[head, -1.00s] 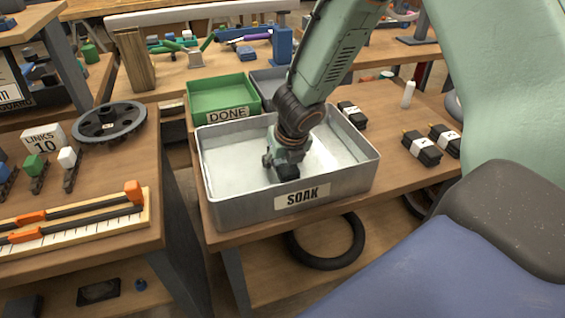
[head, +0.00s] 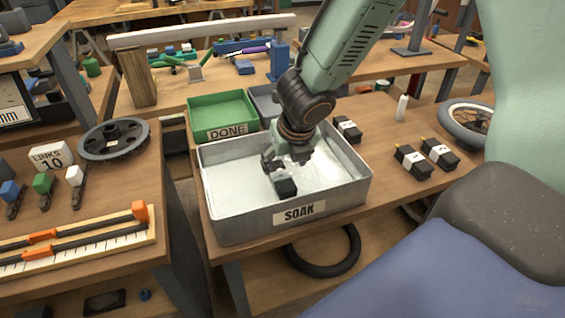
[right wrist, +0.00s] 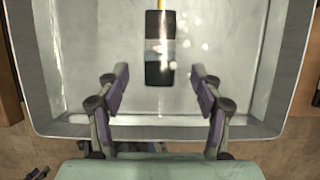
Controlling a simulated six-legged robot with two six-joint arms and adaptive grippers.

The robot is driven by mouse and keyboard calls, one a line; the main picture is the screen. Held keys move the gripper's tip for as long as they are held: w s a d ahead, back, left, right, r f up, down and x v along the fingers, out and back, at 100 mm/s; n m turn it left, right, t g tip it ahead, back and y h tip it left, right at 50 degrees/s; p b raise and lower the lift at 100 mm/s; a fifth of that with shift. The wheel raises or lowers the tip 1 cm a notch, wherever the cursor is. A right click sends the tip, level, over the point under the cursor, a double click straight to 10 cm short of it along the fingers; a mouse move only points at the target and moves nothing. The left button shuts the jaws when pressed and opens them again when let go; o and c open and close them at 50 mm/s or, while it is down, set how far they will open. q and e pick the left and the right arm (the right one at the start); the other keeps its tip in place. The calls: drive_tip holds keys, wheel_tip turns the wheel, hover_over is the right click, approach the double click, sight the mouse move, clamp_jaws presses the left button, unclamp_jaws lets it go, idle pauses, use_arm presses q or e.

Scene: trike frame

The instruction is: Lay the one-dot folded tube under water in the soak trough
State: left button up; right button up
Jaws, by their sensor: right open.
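The soak trough (head: 225,222) is a grey metal box with a SOAK label and clear, shiny water inside. A black folded tube (head: 286,188) lies in the trough near its front wall. In the right wrist view the folded tube (right wrist: 159,72) has a pale band around its middle and a yellow stem; glints lie over it, and its dots cannot be read. My right gripper (head: 284,158) is open above the tube. In the right wrist view its fingers (right wrist: 160,82) stand apart on either side, clear of the tube. My left gripper is not in view.
Other black folded tubes with white bands, (head: 347,128), (head: 411,160) and (head: 439,153), lie on the bench right of the trough. A green DONE bin (head: 222,108) stands behind it. A white bottle (head: 402,108) stands at the back. A tyre (head: 325,262) lies below.

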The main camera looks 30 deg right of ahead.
drive_tip(key=shift+p+v, duration=0.45)
drive_tip(key=shift+v, duration=1.05)
drive_tip(key=shift+f, duration=0.1)
